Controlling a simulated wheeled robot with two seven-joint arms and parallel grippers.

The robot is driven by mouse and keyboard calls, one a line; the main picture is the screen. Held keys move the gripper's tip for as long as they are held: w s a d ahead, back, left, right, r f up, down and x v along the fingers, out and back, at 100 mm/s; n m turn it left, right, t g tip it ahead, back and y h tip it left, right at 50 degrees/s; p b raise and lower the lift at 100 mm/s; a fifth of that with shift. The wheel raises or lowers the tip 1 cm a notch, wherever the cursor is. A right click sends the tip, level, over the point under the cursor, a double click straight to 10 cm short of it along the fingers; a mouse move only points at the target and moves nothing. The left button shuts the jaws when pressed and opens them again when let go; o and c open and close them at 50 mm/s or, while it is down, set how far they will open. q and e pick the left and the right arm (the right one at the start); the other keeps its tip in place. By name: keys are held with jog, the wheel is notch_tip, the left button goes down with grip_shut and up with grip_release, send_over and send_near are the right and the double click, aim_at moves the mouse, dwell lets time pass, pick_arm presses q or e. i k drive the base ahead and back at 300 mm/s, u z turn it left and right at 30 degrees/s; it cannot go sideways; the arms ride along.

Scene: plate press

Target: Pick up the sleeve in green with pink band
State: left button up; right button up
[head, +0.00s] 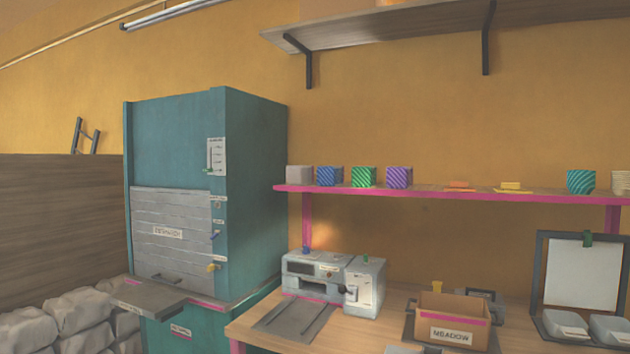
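Neither of my grippers shows in the head view. On the pink-edged shelf a green striped block (363,177) stands between a blue striped block (329,176) and a purple striped block (399,177). A teal-green striped cup-like piece (580,181) stands farther right on the same shelf. I cannot make out a pink band on either green piece, so I cannot tell whether one of them is the sleeve.
The wooden table (400,326) holds a grey machine (331,281), a brown box (455,312) marked MEADOW and a framed white board (582,271). A teal cabinet (258,190) with a grey shutter stands left. Grey sacks or stones (72,312) lie at lower left.

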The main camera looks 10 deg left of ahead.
aim_at(364, 176)
jog(key=k, duration=0.5)
jog(key=u, duration=0.95)
jog(key=i, duration=1.7)
jog(key=z, duration=1.65)
jog(key=i, duration=0.7)
jog(key=z, duration=0.65)
